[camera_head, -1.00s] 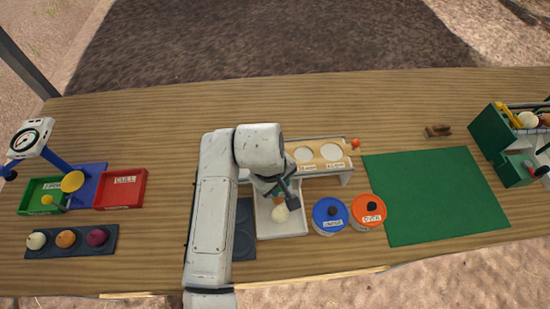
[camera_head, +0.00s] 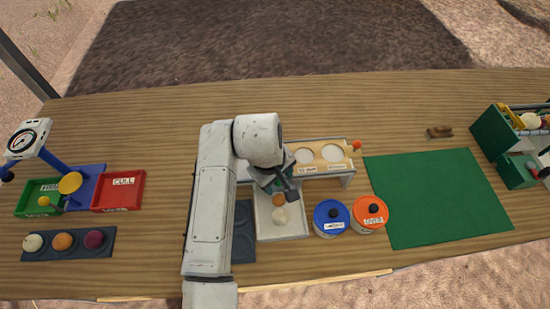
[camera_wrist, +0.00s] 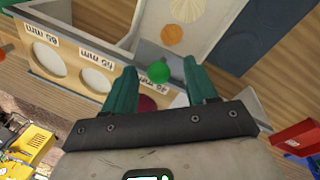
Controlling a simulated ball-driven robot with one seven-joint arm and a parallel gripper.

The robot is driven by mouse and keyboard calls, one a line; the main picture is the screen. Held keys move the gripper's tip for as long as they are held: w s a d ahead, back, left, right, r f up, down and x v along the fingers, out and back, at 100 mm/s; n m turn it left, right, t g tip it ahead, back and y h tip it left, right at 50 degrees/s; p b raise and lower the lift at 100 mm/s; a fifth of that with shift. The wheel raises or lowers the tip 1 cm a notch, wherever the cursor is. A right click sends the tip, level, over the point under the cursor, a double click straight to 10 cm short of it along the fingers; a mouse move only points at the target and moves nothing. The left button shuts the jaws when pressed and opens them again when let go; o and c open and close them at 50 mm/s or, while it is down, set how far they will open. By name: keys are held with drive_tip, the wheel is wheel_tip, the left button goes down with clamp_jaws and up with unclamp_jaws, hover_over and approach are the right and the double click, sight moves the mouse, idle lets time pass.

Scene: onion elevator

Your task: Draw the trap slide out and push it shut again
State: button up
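I cannot single out the trap slide with certainty. A green ball-shaped knob (camera_wrist: 158,71) shows in the wrist view, beside the raised sizing board (camera_wrist: 85,78) with round holes and mm labels. My gripper (camera_wrist: 160,84) is open, its two teal fingers on either side of the green knob; contact is not clear. In the head view my gripper (camera_head: 287,190) is over the rear of a pale tray (camera_head: 264,226), in front of the sizing board (camera_head: 317,158). My arm hides the board's left part. An orange knob (camera_head: 357,144) sits at its right end.
The tray holds an orange onion (camera_head: 278,199) and a pale onion (camera_head: 281,214). Blue (camera_head: 331,227) and orange (camera_head: 368,222) lidded tins stand to its right. A green mat (camera_head: 435,200) is clear. A green machine (camera_head: 492,135) stands far right, a red bin (camera_head: 119,198) at left.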

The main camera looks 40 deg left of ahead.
idle(0.4)
wheel_tip(320, 180, up, 4)
drive_tip(key=p, duration=0.3)
drive_tip(key=shift+w+p, duration=0.1)
drive_tip(key=shift+p, duration=0.2)
drive_tip(key=shift+r, duration=1)
